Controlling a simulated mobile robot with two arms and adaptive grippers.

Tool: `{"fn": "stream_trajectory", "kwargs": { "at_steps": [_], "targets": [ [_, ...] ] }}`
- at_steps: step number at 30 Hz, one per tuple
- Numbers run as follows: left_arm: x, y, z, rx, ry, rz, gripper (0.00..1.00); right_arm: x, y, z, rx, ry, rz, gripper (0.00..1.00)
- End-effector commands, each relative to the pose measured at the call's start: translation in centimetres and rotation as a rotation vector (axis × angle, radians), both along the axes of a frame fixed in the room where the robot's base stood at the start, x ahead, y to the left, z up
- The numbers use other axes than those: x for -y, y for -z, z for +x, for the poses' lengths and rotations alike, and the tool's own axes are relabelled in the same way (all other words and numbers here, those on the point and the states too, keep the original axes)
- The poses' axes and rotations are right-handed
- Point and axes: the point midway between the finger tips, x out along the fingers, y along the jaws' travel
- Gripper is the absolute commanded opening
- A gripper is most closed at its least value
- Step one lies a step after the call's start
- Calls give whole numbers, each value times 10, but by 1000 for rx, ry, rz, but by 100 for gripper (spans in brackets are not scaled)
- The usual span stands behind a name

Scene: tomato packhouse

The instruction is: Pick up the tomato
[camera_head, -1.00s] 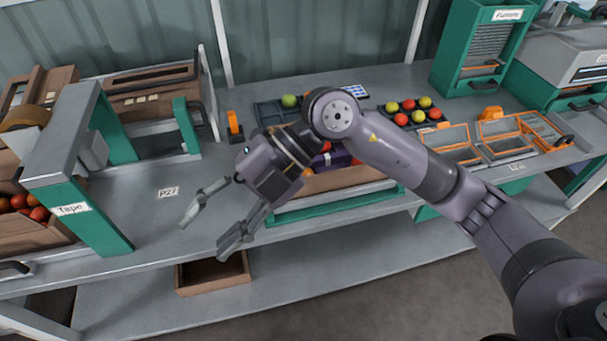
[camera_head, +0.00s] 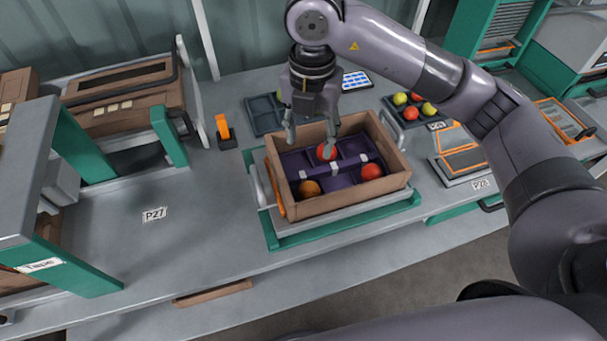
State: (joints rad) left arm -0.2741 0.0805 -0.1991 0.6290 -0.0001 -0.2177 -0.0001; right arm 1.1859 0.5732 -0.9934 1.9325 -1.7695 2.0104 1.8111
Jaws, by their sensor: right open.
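A cardboard-brown box (camera_head: 352,200) with a purple divided insert stands on the bench. My left gripper is not in view.
The box rests on a green-framed stand (camera_head: 340,219). A dark tray (camera_head: 262,117) lies behind, partly hidden by my gripper. A tray of red and yellow tomatoes (camera_head: 411,113) is at the right. A green tape frame (camera_head: 75,262) stands left. The bench around the P27 label (camera_head: 154,214) is clear.

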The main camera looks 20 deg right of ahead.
Motion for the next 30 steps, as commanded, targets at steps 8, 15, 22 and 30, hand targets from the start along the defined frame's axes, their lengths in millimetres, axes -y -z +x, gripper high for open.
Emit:
{"fn": "stream_trajectory", "kwargs": {
  "at_steps": [8, 15, 22, 30],
  "targets": [
    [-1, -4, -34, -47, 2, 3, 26, 0, 51, -3, -9, 0, -1, 47],
    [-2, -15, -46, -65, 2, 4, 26, 0, 99, -3, -7, 0, -1, 47],
    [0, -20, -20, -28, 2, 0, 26, -1, 119, -2, -3, -1, 1, 47],
    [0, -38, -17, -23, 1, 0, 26, -3, 153, -3, -5, 0, 0, 47]
  ]
}}
